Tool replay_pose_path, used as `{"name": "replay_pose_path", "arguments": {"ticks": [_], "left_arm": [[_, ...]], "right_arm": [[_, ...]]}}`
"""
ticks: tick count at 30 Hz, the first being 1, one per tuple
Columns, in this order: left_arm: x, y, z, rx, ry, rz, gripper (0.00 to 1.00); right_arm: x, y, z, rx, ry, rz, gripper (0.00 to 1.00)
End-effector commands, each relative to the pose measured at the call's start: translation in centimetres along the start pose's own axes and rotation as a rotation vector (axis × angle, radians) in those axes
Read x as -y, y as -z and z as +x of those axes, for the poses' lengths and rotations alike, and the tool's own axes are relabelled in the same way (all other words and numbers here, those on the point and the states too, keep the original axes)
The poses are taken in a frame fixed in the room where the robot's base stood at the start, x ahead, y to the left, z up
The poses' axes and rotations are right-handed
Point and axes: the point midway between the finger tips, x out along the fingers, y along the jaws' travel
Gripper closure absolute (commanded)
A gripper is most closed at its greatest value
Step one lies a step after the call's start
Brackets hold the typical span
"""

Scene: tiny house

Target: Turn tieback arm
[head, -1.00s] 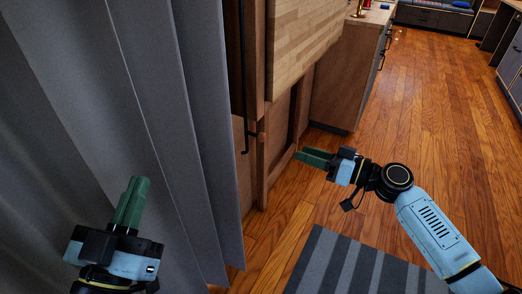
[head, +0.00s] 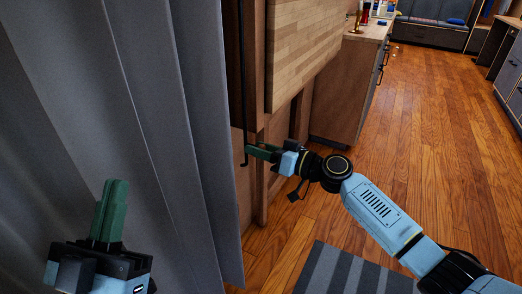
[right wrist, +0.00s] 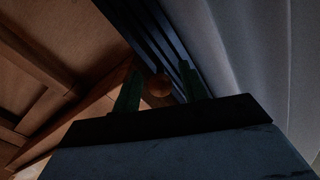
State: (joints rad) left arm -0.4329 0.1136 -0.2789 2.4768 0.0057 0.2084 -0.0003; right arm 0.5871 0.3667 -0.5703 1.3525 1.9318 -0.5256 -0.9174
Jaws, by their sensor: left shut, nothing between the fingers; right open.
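A round brown knob (right wrist: 158,87), which looks like the end of the tieback arm, shows between the fingers of my right gripper (right wrist: 160,82) in the right wrist view. My right gripper is open there, with a finger on either side of the knob; I cannot tell whether they touch it. In the head view my right gripper (head: 249,151) is at the wooden wall beside the curtain and hides the knob. The grey curtain (head: 150,130) hangs in folds to its left. My left gripper (head: 118,183) is shut and empty in front of the curtain.
A thin black rod (head: 242,80) runs down beside the curtain, close to my right gripper. A light wood panel (head: 305,45) stands out from the wall above. A counter cabinet (head: 345,95) is behind. The wooden floor (head: 430,150) is open at right, with a striped rug (head: 345,272) in front.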

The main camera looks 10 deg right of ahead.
Motion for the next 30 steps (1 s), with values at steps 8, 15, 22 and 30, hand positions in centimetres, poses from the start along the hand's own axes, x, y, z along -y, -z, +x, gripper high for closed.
{"name": "replay_pose_path", "arguments": {"ticks": [8, 15, 22, 30], "left_arm": [[0.0, 0.0, 0.0, -0.001, 0.0, 0.0, 1.0], [0.0, 0.0, 0.0, -0.001, 0.0, 0.0, 1.0], [0.0, 0.0, 0.0, -0.001, 0.0, 0.0, 1.0], [0.2, -1.2, 0.0, 0.088, 0.004, 0.002, 1.0]], "right_arm": [[0.0, 0.0, 0.0, 0.0, 0.0, 0.0, 0.65], [0.0, 0.0, 0.0, 0.0, 0.0, 0.0, 0.96], [0.0, 0.0, 0.0, 0.0, 0.0, 0.0, 1.0], [0.7, -0.2, 0.0, 0.002, 0.001, 0.013, 1.0]]}}
